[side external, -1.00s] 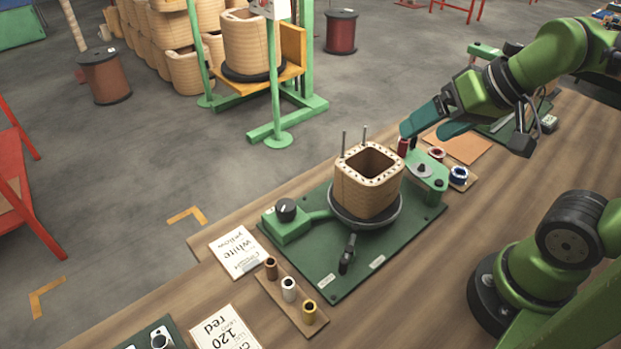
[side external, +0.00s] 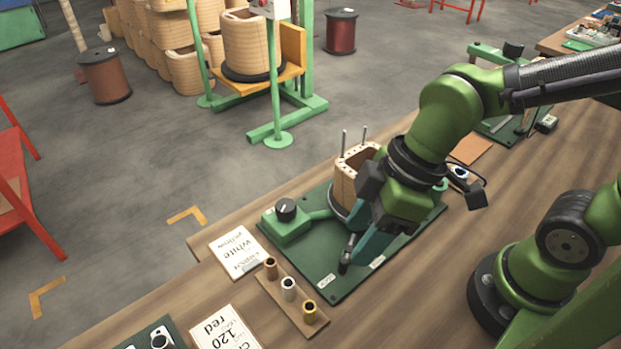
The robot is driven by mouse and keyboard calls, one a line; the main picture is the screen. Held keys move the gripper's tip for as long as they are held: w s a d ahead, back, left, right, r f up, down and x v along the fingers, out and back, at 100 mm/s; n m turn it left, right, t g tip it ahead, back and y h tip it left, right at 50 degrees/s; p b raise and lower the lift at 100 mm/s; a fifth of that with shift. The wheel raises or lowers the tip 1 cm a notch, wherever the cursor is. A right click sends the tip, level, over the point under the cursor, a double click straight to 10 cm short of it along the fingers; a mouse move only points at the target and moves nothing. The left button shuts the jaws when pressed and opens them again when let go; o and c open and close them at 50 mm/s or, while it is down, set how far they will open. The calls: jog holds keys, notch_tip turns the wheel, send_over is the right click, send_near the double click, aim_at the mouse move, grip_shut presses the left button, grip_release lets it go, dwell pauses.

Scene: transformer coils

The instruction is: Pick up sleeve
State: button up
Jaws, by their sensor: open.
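Three small sleeves stand upright on a wooden strip (side external: 300,309) at the front of the bench: a brown one (side external: 271,268), a white one (side external: 289,288) and a yellow one (side external: 309,311). My gripper (side external: 358,248) is open, with teal fingers pointing down over the green plate. It is to the right of the sleeves, apart from them, beside the small black lever (side external: 346,259). I cannot tell whether a finger touches the lever. The square wooden coil former (side external: 352,175) stands behind my gripper, partly hidden by it.
The green base plate (side external: 318,278) carries a black knob (side external: 286,209) on a green block and two upright rods by the former. Printed cards for white-yellow (side external: 238,252) and red (side external: 226,330) lie to the left.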

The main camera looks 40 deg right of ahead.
jog(key=a+n, duration=0.2)
jog(key=n, duration=0.1)
send_over(305, 314)
jog(key=s+d, duration=0.1)
jog(key=d, duration=0.2)
notch_tip(305, 314, down, 10)
jog(key=shift+s+f, duration=0.1)
jog(key=shift+x, duration=2.85)
jog(key=shift+a, duration=0.1)
jog(key=shift+c, duration=0.4)
grip_shut()
